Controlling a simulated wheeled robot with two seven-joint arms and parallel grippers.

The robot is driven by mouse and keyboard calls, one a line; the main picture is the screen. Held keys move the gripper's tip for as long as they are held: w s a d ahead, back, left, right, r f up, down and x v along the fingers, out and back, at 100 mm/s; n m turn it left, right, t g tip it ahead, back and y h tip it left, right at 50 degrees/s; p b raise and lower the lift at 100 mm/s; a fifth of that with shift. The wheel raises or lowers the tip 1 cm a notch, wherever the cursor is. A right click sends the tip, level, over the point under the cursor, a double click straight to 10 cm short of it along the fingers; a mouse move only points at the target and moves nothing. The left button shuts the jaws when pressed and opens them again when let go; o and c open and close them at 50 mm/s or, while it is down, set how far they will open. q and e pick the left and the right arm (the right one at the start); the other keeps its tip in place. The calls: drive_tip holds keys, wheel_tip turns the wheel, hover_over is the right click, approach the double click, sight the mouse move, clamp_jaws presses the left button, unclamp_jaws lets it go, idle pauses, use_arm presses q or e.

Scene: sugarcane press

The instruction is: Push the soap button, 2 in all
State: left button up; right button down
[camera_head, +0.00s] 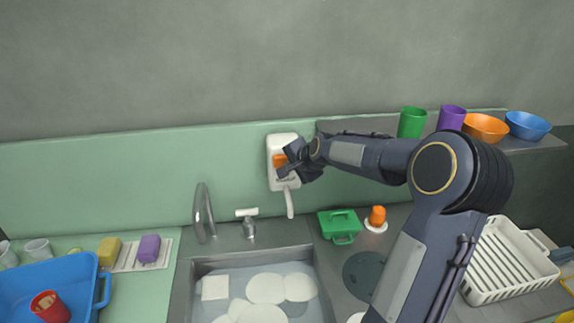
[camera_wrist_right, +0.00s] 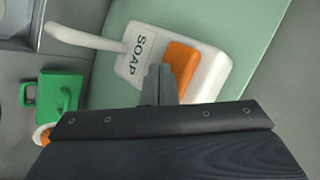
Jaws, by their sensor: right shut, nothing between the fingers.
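The white soap dispenser (camera_head: 283,141) is fixed to the green wall panel above the sink. Its orange button (camera_head: 279,160) is partly hidden by my right gripper (camera_head: 281,170), which comes in from the right. In the right wrist view the dispenser (camera_wrist_right: 208,80) shows the word SOAP beside the orange button (camera_wrist_right: 180,62). My right gripper (camera_wrist_right: 160,72) is shut and empty, its fingertips at the button's edge; I cannot tell if they touch it. A white spout (camera_head: 289,203) hangs down from the dispenser. My left gripper is not in view.
A sink (camera_head: 235,266) with plates sits below, with a faucet (camera_head: 204,215) behind it. A green container (camera_head: 340,226) and an orange-topped item (camera_head: 377,217) stand right of it. Cups and bowls line the shelf (camera_head: 540,143). A white rack (camera_head: 487,293) is at right.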

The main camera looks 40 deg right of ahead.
idle(0.5)
drive_tip(key=shift+s+a+b, duration=0.3)
drive_tip(key=shift+s+b, duration=0.1)
drive_tip(key=shift+s, duration=0.1)
drive_tip(key=shift+s+a+b, duration=0.25)
drive_tip(key=shift+s+b, duration=0.1)
drive_tip(key=shift+s, duration=0.15)
drive_tip(key=s+a+b, duration=0.1)
drive_tip(key=s, duration=0.1)
drive_tip(key=s+a+b, duration=0.1)
drive_tip(key=s+b, duration=0.1)
drive_tip(key=shift+s+a, duration=0.2)
idle(0.6)
